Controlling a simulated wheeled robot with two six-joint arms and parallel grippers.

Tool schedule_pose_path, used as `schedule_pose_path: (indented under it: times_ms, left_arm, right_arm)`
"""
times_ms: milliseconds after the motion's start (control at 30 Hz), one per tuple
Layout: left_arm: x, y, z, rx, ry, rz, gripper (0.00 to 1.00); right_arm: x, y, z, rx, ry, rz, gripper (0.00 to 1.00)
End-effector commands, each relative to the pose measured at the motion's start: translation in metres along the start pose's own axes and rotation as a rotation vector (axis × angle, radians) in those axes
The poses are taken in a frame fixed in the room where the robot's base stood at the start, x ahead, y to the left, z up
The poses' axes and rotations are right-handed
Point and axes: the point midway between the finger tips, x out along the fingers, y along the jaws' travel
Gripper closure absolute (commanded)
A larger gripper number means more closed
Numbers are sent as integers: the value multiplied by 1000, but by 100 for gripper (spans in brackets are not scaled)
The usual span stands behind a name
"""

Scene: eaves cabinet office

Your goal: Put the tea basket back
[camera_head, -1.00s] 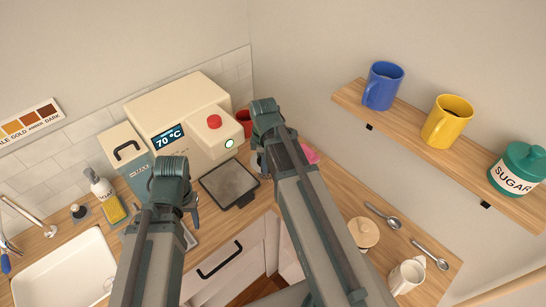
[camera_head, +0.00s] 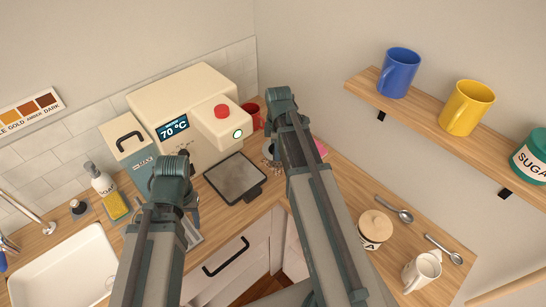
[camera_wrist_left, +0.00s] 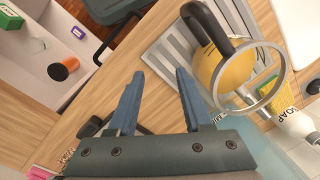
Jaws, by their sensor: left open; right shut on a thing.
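My right gripper (camera_head: 272,148) reaches down to the right of the cream machine (camera_head: 182,105). It is shut on a small grey metallic thing, probably the tea basket, mostly hidden by the arm. My left gripper (camera_wrist_left: 158,84) is open and empty over the counter in the left wrist view. In the head view my left arm hides the vessel.
A dark square tray (camera_head: 236,178) sits in front of the machine. A red mug (camera_head: 255,113) stands behind my right gripper. A lidded jar (camera_head: 375,228), spoons and a white jug (camera_head: 422,270) are on the right counter. Wall shelf (camera_head: 440,122) holds mugs. Sink (camera_head: 65,275) at left.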

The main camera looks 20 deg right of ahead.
Motion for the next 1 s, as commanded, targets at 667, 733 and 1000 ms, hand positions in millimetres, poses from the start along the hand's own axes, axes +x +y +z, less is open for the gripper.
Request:
schedule_pose_path:
  times_ms: [667,733,1000]
  left_arm:
    - [4,1,0,0,0,0,50]
    - [4,0,0,0,0,0,50]
    - [0,0,0,0,0,0,50]
  right_arm:
    - [4,0,1,0,0,0,51]
    - [4,0,1,0,0,0,51]
    - [0,0,1,0,0,0,51]
